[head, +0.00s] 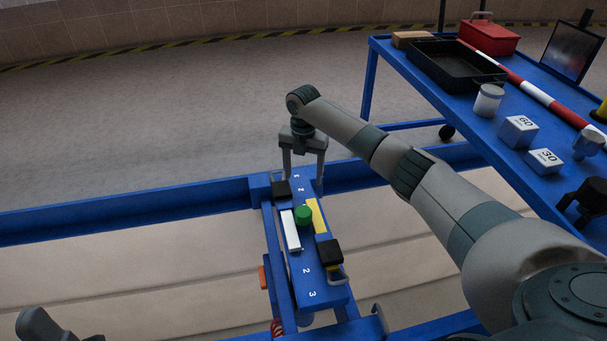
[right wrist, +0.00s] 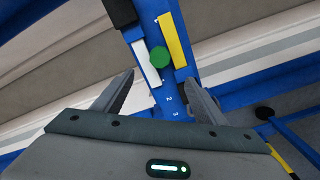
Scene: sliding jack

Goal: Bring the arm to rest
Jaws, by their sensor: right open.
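My right arm (head: 375,150) reaches from the lower right to the far end of the blue sliding jack (head: 300,262). My right gripper (head: 304,170) points down above that end, its two fingers spread. The right wrist view also shows the gripper (right wrist: 160,82) with nothing between the fingers. The jack carries a white strip (head: 290,230), a yellow strip (head: 316,216), a green knob (head: 303,215) and black blocks at the far end (head: 281,190) and near end (head: 329,252). I cannot tell whether a finger touches the far block.
A blue table (head: 480,115) at the right holds a black tray (head: 450,63), a red box (head: 488,36), a white jar (head: 488,100), cubes marked 60 (head: 518,131) and 30 (head: 543,161), and a striped pole (head: 535,92). Blue rails (head: 130,207) flank the jack. Open floor lies beyond.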

